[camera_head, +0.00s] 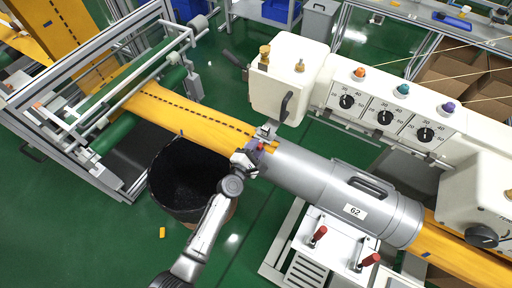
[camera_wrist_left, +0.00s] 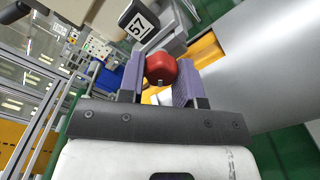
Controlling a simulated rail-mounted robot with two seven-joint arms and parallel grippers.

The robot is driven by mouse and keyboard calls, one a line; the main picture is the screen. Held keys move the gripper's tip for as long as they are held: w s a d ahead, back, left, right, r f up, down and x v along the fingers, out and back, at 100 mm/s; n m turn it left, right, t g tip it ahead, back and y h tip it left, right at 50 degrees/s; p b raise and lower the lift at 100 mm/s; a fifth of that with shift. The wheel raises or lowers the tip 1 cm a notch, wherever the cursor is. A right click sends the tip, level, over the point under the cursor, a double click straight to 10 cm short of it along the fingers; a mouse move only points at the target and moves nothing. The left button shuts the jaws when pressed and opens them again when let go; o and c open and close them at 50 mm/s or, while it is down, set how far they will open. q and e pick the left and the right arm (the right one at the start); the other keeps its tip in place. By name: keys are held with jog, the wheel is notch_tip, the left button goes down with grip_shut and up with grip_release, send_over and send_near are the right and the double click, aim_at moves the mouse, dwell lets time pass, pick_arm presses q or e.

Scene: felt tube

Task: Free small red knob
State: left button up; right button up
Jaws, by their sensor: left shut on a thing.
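The small red knob (camera_wrist_left: 161,68) sits between the two purple fingers of my left gripper (camera_wrist_left: 160,84) in the left wrist view. My left gripper is shut on it. In the head view my left gripper (camera_head: 257,150) is at the left end of the grey metal tube (camera_head: 325,185), and a bit of the red knob (camera_head: 261,146) shows there. The tube has a handle on top and a label reading 62. Yellow felt (camera_head: 195,112) runs to the tube from the left and comes out at its right end. My right gripper is not in view.
A black bin (camera_head: 188,207) stands under the felt, close to my left arm. A cream machine with dials (camera_head: 385,117) stands behind the tube. Two red-handled clamps (camera_head: 318,235) stand on the white plate in front.

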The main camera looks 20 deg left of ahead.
pick_arm(q)
jog(key=shift+n, duration=1.6)
jog(key=o, duration=0.9)
jog(key=shift+s, duration=0.1)
jog(key=shift+s, duration=0.35)
jog(key=s, duration=0.4)
jog(key=s+a, duration=0.1)
jog(key=s, duration=0.3)
jog(key=s+a, duration=0.1)
jog(key=s, duration=0.3)
jog(key=shift+s, duration=0.4)
